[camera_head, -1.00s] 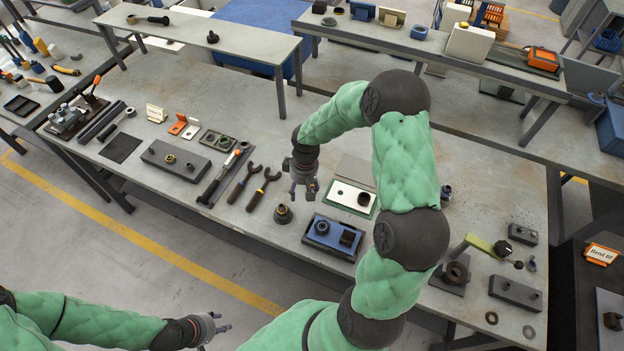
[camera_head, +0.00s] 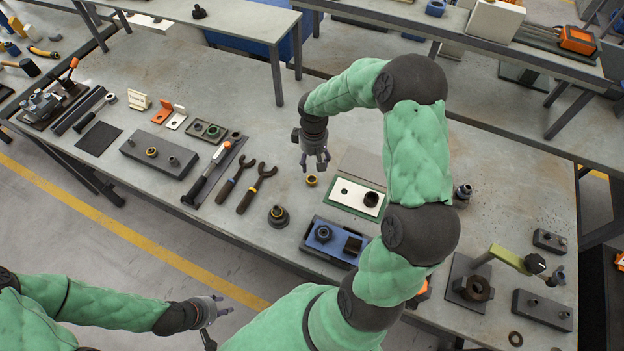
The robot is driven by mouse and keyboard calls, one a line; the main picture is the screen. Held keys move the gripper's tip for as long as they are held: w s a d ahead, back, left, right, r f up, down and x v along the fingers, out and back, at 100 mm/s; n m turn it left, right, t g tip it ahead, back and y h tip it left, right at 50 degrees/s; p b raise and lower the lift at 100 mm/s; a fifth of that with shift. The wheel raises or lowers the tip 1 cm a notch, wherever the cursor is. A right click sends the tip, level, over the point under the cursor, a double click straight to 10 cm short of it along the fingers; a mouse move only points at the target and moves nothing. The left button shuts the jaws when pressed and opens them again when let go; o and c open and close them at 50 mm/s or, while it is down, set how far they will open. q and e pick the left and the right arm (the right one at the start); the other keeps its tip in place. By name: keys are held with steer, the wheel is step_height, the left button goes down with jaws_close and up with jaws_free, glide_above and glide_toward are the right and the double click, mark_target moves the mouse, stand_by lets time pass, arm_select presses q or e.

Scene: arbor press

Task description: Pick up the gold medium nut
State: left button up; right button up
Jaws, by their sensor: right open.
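A small gold nut (camera_head: 311,181) lies on the bare grey workbench, just in front of my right gripper. Another gold ring-shaped piece (camera_head: 151,152) sits on a dark block at the left; I cannot tell the two sizes apart with certainty. My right gripper (camera_head: 317,167) points down with fingers apart and empty, above and slightly behind the nearer gold nut. It does not appear to touch the nut. My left gripper (camera_head: 219,299) is low at the front left, off the bench edge, away from the nuts; its finger gap is unclear.
Two dark wrenches (camera_head: 246,188) lie left of the nut. A dark flanged part (camera_head: 278,216) and a blue fixture (camera_head: 333,241) stand in front. A green-edged white plate (camera_head: 355,199) lies to the right. Bench space behind the gripper is clear.

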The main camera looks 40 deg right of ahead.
glide_above(312, 182)
steer(key=shift+s+f, duration=0.2)
steer(key=shift+f, duration=3)
steer(key=f, duration=0.2)
steer(key=f+b, duration=0.1)
steer(key=f, duration=0.1)
steer(key=shift+w+f, duration=0.2)
steer(key=shift+f, duration=0.1)
jaws_close()
